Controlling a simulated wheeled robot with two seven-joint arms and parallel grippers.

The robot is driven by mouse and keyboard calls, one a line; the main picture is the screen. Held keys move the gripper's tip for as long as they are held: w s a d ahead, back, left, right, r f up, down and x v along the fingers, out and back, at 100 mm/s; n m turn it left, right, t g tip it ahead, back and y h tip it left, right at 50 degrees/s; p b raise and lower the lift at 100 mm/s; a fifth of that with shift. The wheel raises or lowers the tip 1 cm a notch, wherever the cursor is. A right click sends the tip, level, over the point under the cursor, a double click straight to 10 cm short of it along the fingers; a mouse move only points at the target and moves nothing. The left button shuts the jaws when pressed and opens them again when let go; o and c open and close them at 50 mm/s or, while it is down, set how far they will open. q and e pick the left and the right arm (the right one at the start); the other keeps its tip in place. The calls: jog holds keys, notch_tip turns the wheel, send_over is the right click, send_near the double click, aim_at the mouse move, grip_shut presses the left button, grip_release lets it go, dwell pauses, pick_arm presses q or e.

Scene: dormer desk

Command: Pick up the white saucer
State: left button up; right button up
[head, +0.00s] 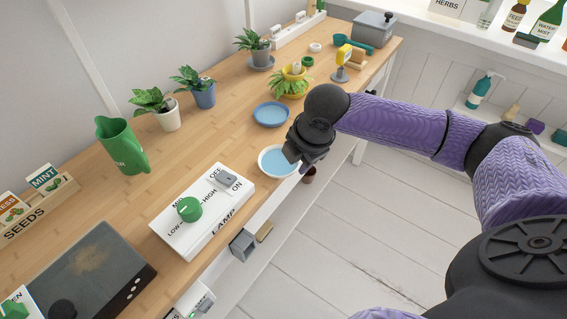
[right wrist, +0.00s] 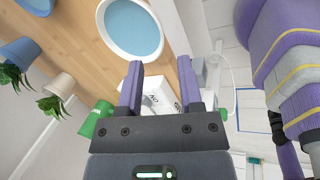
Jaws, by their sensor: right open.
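The white saucer (head: 274,162) has a white rim and a light blue middle. It lies on the wooden desk near its front edge, just beyond the white switch box. In the right wrist view the saucer (right wrist: 133,26) shows at the top, ahead of the fingertips and a little left. My right gripper (head: 293,157) is open and empty. In the head view it hangs at the saucer's right side and covers part of its rim. In the right wrist view its two fingers (right wrist: 158,84) stand apart with nothing between them. My left gripper is not in view.
A blue dish (head: 271,114) lies just behind the saucer. The white switch box (head: 203,212) with a green knob stands nearer on the desk. A green jug (head: 122,146) and potted plants (head: 200,88) line the wall side. A yellow pot (head: 293,80) stands farther along.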

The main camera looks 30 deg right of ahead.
aim_at(288, 173)
jog(key=b+x, duration=0.1)
jog(key=x, duration=0.1)
jog(key=b+x, duration=0.1)
jog(key=x, duration=0.1)
jog(key=b+x, duration=0.1)
jog(key=x, duration=0.1)
jog(key=shift+a+f+b, duration=0.15)
jog(key=shift+a+b, duration=0.15)
jog(key=shift+a, duration=0.1)
grip_shut()
